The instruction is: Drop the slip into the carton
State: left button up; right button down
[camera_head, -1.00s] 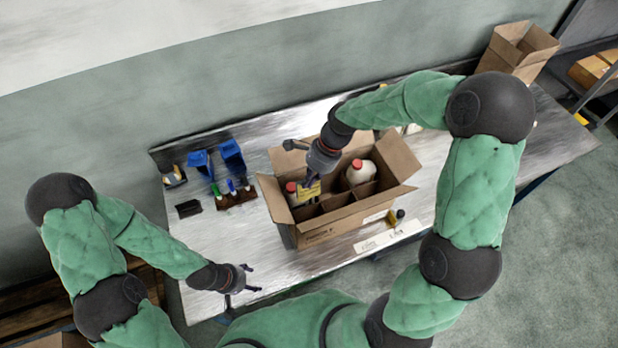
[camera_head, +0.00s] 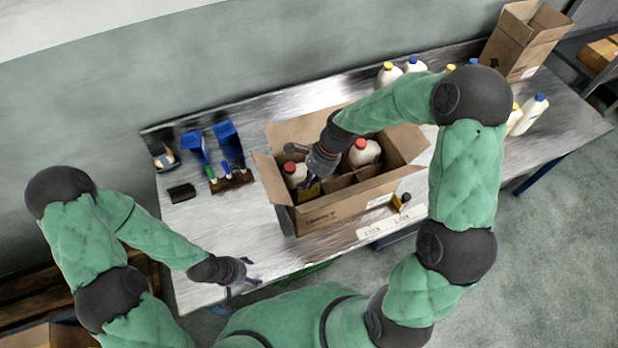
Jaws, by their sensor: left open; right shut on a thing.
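The open cardboard carton (camera_head: 335,213) stands in the middle of the metal table with its flaps spread. Two white bottles with red caps are in it, one at the left (camera_head: 294,178) and one at the back (camera_head: 365,155). My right gripper (camera_head: 312,178) reaches down into the left part of the carton, beside the left bottle. It is shut on the small yellow slip (camera_head: 310,192), which is partly hidden by the fingers and sits inside the carton's outline. My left gripper (camera_head: 247,274) is open and empty, low over the table's front left edge.
Blue bins (camera_head: 228,143), a rack of markers (camera_head: 231,181) and a black block (camera_head: 181,192) are at the left. A labelled strip (camera_head: 390,228) and a small dark-and-yellow item (camera_head: 402,200) lie right of the carton. Bottles (camera_head: 526,113) and another carton (camera_head: 520,45) stand at the back right.

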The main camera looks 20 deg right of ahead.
aim_at(309, 192)
pick_arm(q)
jog(key=shift+f+b, duration=1.6)
jog(key=shift+f, duration=0.25)
pick_arm(e)
jog(key=shift+f, duration=3.15)
jog(key=c, duration=1.4)
grip_release()
jog(key=shift+o, duration=0.2)
jog(key=v, duration=1.2)
pick_arm(q)
jog(key=shift+r, duration=0.15)
pick_arm(e)
jog(key=shift+r, duration=0.15)
